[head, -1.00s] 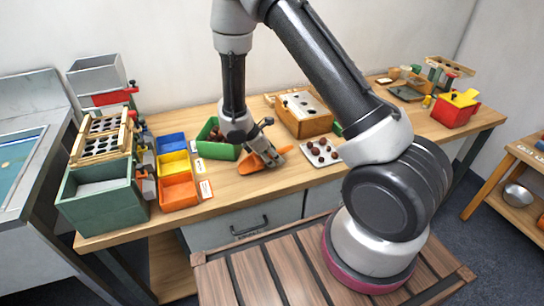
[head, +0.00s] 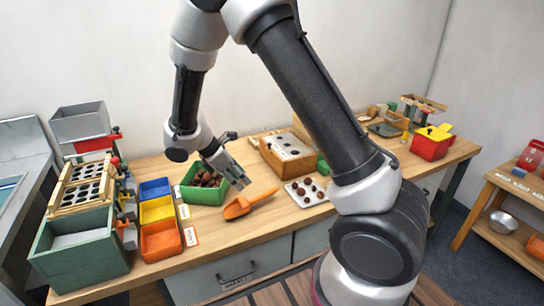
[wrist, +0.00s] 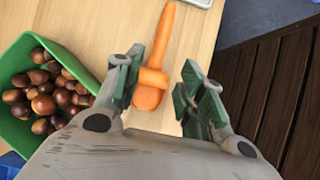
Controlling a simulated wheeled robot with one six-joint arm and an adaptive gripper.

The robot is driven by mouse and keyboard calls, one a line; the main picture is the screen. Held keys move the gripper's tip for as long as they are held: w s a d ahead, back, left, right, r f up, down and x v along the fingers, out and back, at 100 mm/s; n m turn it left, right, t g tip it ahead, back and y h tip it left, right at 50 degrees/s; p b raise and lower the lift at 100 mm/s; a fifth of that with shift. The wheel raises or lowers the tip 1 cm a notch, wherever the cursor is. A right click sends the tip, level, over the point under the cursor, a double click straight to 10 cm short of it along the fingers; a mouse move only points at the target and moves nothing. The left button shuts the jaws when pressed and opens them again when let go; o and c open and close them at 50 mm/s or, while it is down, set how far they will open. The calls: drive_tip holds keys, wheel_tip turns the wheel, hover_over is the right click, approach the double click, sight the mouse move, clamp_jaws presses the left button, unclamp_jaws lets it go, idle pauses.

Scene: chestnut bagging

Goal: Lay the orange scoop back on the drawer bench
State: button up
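The orange scoop (head: 248,203) lies on the wooden bench (head: 228,228), in front of the green bin of chestnuts. Its handle points right and back. My gripper (head: 241,182) is above and slightly behind the scoop, apart from it in the head view. In the wrist view the fingers of my gripper (wrist: 160,84) are spread, with nothing held between them. The scoop (wrist: 153,62) shows beyond and between the fingertips, its near end partly hidden by the left finger.
The green bin (head: 188,194) of chestnuts stands left of the scoop. A white tray (head: 292,199) with several chestnuts lies to its right. Blue, yellow and orange bins (head: 161,241) stand further left. A wooden box (head: 271,156) stands behind the tray. The bench front is clear.

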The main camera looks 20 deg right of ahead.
drive_tip(key=s+d+r+m+y, duration=0.2)
drive_tip(key=s+d+r+m, duration=0.25)
drive_tip(key=r, duration=0.25)
drive_tip(key=s+d+r+m+t+y, duration=0.1)
drive_tip(key=s+d+r+m, duration=0.35)
drive_tip(key=r, duration=0.35)
drive_tip(key=s+d+r+m+y, duration=0.2)
drive_tip(key=s+d+r+m, duration=0.25)
drive_tip(key=s+r, duration=0.2)
drive_tip(key=s+d+r+m+t, duration=0.1)
drive_tip(key=s+r+m, duration=0.1)
drive_tip(key=s, duration=0.2)
drive_tip(key=s+d+r+m+t+y, duration=0.1)
drive_tip(key=s+m+t, duration=0.1)
drive_tip(key=s, duration=0.3)
drive_tip(key=shift+s+r, duration=0.25)
drive_tip(key=shift+r, duration=0.15)
drive_tip(key=shift+m, duration=0.25)
